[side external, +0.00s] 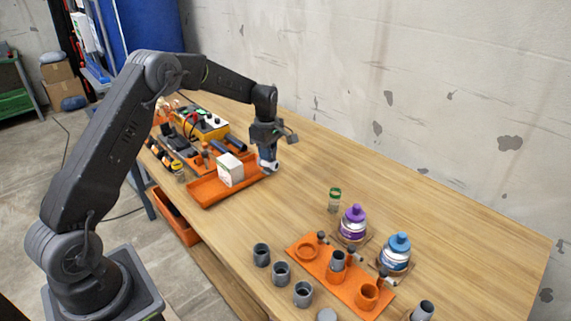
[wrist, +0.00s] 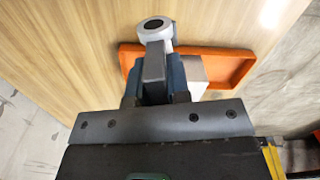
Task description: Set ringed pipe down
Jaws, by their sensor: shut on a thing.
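My gripper (side external: 268,160) is at the far right corner of the orange tray. It is shut on a short pale pipe (side external: 270,168), the ringed pipe. In the wrist view the pipe (wrist: 154,36) shows as a light grey ring with a dark round opening, just beyond the fingertips (wrist: 154,60). The fingers hide part of it. The orange tray (side external: 215,199) lies just left of the pipe in the side view, and its rim (wrist: 222,52) shows behind the gripper in the wrist view. I cannot tell whether the pipe touches the table.
A white box (side external: 230,170) stands in the tray. An orange rack (side external: 315,267) holds a grey pipe (side external: 337,261); several loose grey pipes (side external: 281,273) stand nearby. A green-capped jar (side external: 334,201), purple bottle (side external: 352,222) and blue bottle (side external: 396,252) stand behind. The table's middle is clear.

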